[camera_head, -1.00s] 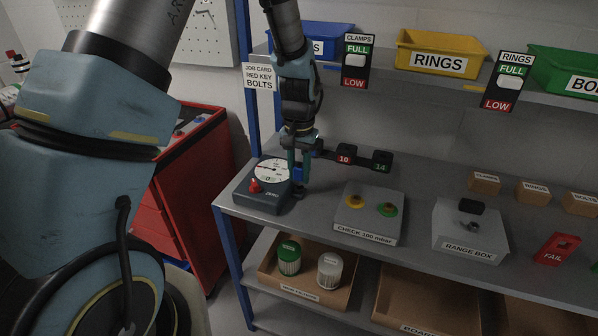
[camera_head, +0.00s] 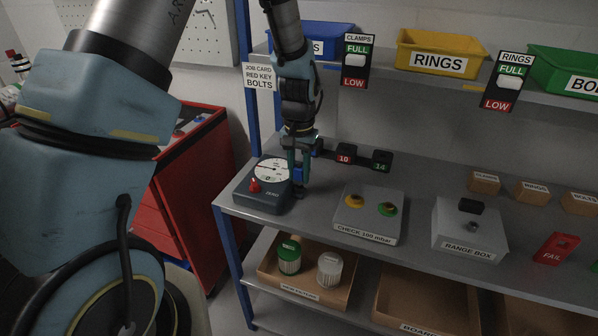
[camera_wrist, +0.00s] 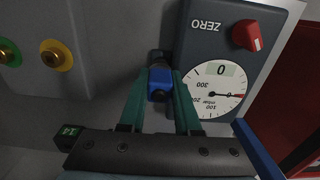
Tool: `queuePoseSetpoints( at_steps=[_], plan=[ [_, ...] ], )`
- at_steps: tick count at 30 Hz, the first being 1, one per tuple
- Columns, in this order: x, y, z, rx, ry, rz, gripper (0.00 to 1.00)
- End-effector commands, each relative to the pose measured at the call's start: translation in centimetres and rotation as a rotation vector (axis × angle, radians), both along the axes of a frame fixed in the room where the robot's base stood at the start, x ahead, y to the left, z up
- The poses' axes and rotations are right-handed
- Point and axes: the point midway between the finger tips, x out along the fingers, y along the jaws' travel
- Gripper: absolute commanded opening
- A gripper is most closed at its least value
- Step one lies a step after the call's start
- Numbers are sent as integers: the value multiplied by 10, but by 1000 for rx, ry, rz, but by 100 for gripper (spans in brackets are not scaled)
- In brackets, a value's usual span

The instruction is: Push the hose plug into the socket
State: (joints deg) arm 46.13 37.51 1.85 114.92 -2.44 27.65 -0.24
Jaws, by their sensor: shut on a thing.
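My gripper (camera_head: 301,172) is at the right side of the gauge box (camera_head: 262,203), low over the shelf top. In the wrist view its two green fingers (camera_wrist: 159,90) are shut on the blue hose plug (camera_wrist: 160,78). A dark fitting (camera_wrist: 157,56), which looks like the socket, lies just beyond the plug, beside the box. The plug is in line with this fitting and very close to it. I cannot tell whether it is inside. The gauge dial (camera_wrist: 216,92) shows 0 on its display. In the head view the fingers partly hide the plug.
A grey check box (camera_head: 368,226) with yellow and green ports stands to the right, then a range box (camera_head: 469,240). The shelf's left post (camera_head: 248,60) is close to the arm.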

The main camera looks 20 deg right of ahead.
Motion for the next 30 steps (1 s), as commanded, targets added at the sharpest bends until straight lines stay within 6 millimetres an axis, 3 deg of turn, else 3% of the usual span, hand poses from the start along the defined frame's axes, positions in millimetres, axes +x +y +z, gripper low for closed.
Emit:
queuePoseSetpoints(
  at_steps=[9,30],
  plan=[
    [0,0,-7,0,0,0,0],
    [0,0,1,0,0,0,0]
  ],
)
